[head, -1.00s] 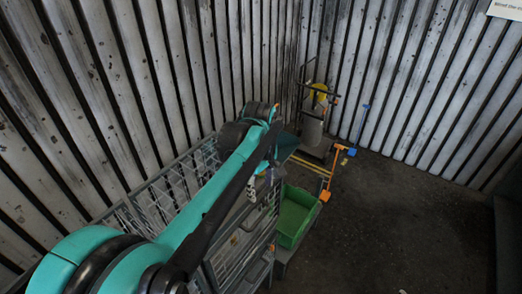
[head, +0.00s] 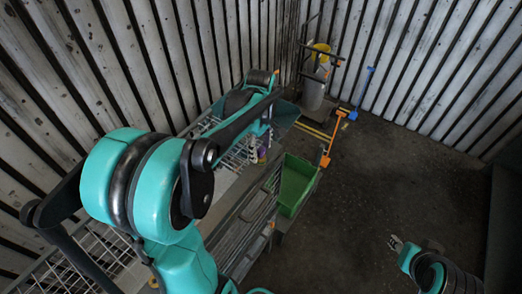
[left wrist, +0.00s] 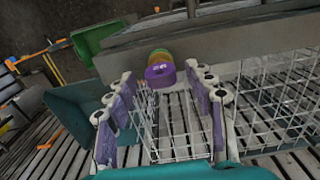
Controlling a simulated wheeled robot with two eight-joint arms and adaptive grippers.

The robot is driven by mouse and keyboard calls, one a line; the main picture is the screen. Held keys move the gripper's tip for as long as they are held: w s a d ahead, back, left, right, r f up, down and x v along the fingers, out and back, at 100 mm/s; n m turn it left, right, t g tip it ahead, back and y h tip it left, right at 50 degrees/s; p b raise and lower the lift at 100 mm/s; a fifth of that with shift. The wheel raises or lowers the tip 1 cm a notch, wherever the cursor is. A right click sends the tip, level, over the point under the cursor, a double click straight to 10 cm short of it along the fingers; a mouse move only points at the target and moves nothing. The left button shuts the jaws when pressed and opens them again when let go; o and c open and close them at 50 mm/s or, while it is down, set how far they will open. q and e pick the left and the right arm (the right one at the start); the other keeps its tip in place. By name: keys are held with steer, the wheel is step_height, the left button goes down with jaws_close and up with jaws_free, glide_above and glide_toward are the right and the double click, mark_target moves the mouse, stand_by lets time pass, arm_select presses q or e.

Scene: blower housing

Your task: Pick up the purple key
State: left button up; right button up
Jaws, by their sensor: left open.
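The purple key (left wrist: 160,75) shows in the left wrist view as a rounded purple piece with green and orange-yellow pieces right behind it. It sits at the edge of a grey ledge above a white wire rack. My left gripper (left wrist: 159,84) is open, its two purple-padded fingers on either side of the key with gaps visible. In the head view a small purple spot (head: 262,152) shows beside my left gripper (head: 258,144), partly hidden by the arm. My right gripper (head: 397,245) is at the lower right, away from the key; its jaw state is unclear.
A green bin (head: 293,186) stands right of the wire rack (head: 85,262); it also shows in the left wrist view (left wrist: 97,40). A cart with a grey cylinder (head: 313,94) and yellow bucket is near the back corner. The dark floor at right is mostly clear.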

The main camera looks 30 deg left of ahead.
arm_select(q)
steer(key=shift+w+f, duration=0.1)
steer(key=shift+f, duration=0.75)
steer(key=shift+s+r, duration=0.1)
steer(key=shift+s, duration=0.2)
steer(key=shift+w, duration=0.1)
steer(key=c, duration=1.2)
steer(key=shift+o, duration=0.2)
